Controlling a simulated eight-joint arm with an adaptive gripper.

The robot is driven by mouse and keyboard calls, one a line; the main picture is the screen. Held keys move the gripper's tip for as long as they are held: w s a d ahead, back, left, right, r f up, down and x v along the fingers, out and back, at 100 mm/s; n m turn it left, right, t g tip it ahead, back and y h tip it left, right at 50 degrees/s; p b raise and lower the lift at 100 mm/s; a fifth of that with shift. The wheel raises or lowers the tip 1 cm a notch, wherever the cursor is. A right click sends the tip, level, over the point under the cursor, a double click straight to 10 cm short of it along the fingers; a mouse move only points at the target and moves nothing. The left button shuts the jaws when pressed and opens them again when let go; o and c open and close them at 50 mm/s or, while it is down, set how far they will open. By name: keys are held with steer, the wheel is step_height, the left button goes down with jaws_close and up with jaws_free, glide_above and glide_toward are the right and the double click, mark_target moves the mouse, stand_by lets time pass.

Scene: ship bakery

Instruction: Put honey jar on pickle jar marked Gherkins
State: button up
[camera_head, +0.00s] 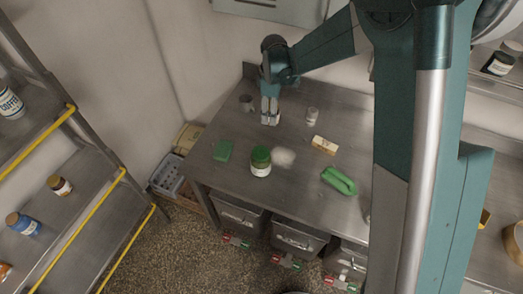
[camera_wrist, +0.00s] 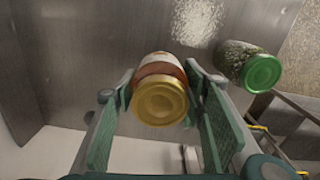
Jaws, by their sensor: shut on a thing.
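The honey jar (camera_wrist: 160,98), with a gold lid and amber body, is between the two fingers of my gripper (camera_wrist: 163,80) in the wrist view. My gripper is shut on it, lid toward the camera. In the head view my gripper (camera_head: 270,110) is at the back of the metal table and hides most of the jar; I cannot tell whether it touches the table. The pickle jar (camera_head: 261,162), green-lidded, stands upright nearer the front edge, apart from my gripper.
Shelves with jars stand left.

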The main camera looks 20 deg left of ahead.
steer(key=s+d+r+n+b, duration=0.1)
steer(key=s+r+n, duration=0.2)
steer(key=s+r, duration=0.2)
steer(key=s+d+r+n+b, duration=0.1)
steer(key=s+r+n, duration=0.3)
steer(key=s, duration=0.8)
steer(key=shift+d+r, duration=0.3)
steer(key=shift+r, duration=0.75)
steer(key=shift+s, duration=0.1)
steer(key=shift+f, duration=0.1)
glide_above(261, 152)
steer(key=shift+s+f+p, duration=0.1)
steer(key=shift+f+p, duration=0.2)
steer(key=shift+f, duration=2.55)
steer(key=shift+f, duration=2.05)
steer(key=shift+f, duration=0.15)
